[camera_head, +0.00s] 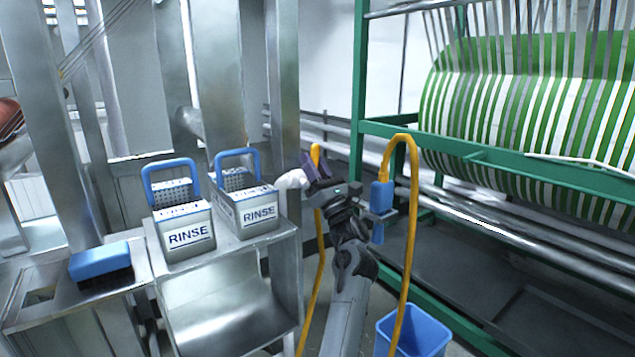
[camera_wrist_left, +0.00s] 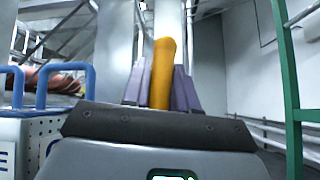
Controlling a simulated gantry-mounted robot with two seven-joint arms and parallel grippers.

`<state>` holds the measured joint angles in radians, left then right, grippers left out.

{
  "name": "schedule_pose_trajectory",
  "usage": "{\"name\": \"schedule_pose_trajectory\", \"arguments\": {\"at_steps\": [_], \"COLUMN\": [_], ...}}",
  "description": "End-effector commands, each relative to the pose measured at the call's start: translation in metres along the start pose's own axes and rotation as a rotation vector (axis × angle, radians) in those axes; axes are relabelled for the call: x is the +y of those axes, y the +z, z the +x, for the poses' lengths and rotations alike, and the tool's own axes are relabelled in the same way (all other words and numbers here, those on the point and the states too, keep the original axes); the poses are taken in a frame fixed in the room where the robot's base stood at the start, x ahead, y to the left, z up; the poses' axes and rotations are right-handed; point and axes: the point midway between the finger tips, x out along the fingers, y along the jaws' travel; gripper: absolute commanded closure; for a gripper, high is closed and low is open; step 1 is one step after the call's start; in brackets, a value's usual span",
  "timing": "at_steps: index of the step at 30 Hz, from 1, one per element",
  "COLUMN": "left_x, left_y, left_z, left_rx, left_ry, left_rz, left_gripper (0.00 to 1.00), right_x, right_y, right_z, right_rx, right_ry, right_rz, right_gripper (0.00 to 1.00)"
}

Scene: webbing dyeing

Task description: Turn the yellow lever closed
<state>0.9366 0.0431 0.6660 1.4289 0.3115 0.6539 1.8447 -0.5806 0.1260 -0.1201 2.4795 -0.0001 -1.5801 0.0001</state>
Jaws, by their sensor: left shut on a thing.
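The yellow lever (camera_head: 315,153) stands upright between the purple fingers of my left gripper (camera_head: 316,170), with its rounded top above them. In the left wrist view the lever (camera_wrist_left: 163,75) is between the two fingers (camera_wrist_left: 160,90), which are shut on it. The lever's lower part and its mount are hidden behind the gripper. My right gripper is in neither view.
Two RINSE baskets (camera_head: 186,236) (camera_head: 249,213) with blue handles stand on a metal stand at left, near a blue brush (camera_head: 100,262). A yellow hose (camera_head: 403,250) with a blue fitting (camera_head: 382,198) hangs close at right, above a blue bucket (camera_head: 424,330). A green frame (camera_head: 360,75) stands behind.

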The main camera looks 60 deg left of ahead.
Motion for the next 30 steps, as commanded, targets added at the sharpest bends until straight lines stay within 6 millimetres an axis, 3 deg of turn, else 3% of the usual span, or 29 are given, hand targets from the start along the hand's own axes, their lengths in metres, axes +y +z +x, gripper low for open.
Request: {"name": "schedule_pose_trajectory", "arguments": {"at_steps": [1,9,25,26,30], "left_x": [0.001,0.007,0.009,0.009,0.009], "left_y": [-0.003,-0.002,-0.001,-0.001,-0.001], "left_z": [-0.002,0.000,0.002,0.002,0.002], "left_rx": [0.008,0.024,0.027,0.027,0.027], "left_ry": [0.020,0.085,0.101,0.101,0.100], "left_rz": [-0.020,-0.085,-0.099,-0.099,-0.098], "left_gripper": [1.00,1.00,1.00,0.69,0.52], "right_x": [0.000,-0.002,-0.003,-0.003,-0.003], "right_y": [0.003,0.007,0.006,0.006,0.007], "right_z": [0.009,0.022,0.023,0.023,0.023], "right_rx": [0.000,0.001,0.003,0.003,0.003], "right_ry": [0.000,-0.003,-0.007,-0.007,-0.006], "right_rz": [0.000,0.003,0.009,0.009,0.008], "right_gripper": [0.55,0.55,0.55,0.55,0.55]}}
